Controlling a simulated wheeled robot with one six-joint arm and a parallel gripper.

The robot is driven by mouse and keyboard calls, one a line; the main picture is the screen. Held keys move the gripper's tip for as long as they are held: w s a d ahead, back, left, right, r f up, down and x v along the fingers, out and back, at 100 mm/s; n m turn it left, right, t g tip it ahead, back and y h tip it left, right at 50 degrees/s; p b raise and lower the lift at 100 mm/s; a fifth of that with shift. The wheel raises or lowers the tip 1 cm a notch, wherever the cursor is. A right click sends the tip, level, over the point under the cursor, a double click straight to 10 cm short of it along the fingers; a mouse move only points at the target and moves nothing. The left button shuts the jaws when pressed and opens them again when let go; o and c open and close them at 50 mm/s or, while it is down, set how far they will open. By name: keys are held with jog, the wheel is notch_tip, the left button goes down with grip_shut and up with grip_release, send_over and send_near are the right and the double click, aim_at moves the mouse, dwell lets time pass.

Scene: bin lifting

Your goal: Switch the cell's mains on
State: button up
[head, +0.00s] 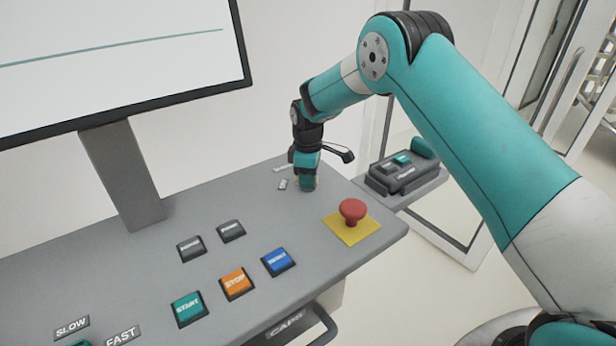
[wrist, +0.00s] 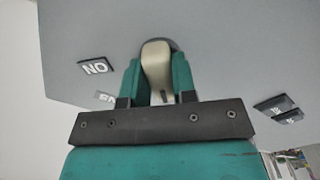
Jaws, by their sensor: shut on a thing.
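My gripper (head: 307,180) is over the back right part of the grey control desk (head: 200,212), pointing down at its top. In the wrist view its two teal fingers (wrist: 159,80) are shut on a cream-coloured switch handle (wrist: 156,62), one finger on each side. A dark round base shows behind the handle. A label reading "NO" (wrist: 95,66) lies to the left of the handle, and a second label (wrist: 104,97) beside the finger is partly hidden. In the head view the gripper hides the handle.
A red mushroom button (head: 352,210) on a yellow plate stands right of my gripper. START (head: 188,307), STOP (head: 236,283) and a blue button (head: 278,262) lie nearer the front. A monitor (head: 140,105) stands at the left; a dark device (head: 402,172) is on a side shelf.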

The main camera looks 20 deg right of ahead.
jog(key=shift+m, duration=0.3)
jog(key=m+b, duration=0.2)
jog(key=m, duration=0.1)
jog(key=shift+m, duration=0.3)
jog(key=m+b, duration=0.1)
jog(key=m, duration=0.3)
jog(key=shift+m, duration=0.3)
jog(key=m+b, duration=0.1)
jog(key=m, duration=0.3)
jog(key=shift+w+m, duration=0.1)
jog(key=shift+m, duration=0.2)
jog(key=shift+r+m+b, duration=0.15)
jog(key=shift+m+b, duration=0.15)
jog(key=shift+m, duration=1.9)
jog(key=o, duration=0.8)
jog(key=shift+o, duration=0.6)
